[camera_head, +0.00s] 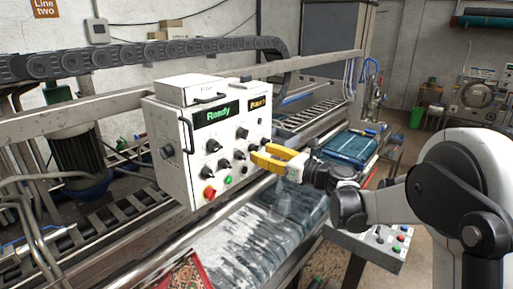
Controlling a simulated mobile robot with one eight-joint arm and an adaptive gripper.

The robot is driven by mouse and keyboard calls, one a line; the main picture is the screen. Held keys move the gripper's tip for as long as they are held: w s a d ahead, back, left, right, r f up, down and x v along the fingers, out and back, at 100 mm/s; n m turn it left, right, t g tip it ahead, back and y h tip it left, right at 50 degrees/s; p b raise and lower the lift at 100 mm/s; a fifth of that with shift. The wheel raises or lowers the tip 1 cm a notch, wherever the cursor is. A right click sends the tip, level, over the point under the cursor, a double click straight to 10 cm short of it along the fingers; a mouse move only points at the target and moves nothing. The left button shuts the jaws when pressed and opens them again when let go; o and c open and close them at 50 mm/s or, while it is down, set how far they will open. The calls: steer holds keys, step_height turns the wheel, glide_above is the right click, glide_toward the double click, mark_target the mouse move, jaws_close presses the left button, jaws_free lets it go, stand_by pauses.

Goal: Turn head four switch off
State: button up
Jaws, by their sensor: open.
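A white control box (172,150) stands left of centre, with a green "Ready" display (217,113) and a smaller amber display (257,103). Several black rotary switches sit on its front face, among them one at the upper left (213,146), one at the upper right (242,133) and one lower down (224,164). Their labels are too small to read, so I cannot tell which is head four. My yellow gripper (259,154) is open at the right part of the panel, close to the right-hand switches. Its fingers partly hide that area; contact cannot be told.
A metal rail (90,113) runs behind the box. A wet rug (240,235) lies below. A second button panel (385,243) is at the lower right.

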mark_target(256, 148)
steer(key=shift+x, duration=1.55)
steer(key=shift+d, duration=0.1)
jaws_close()
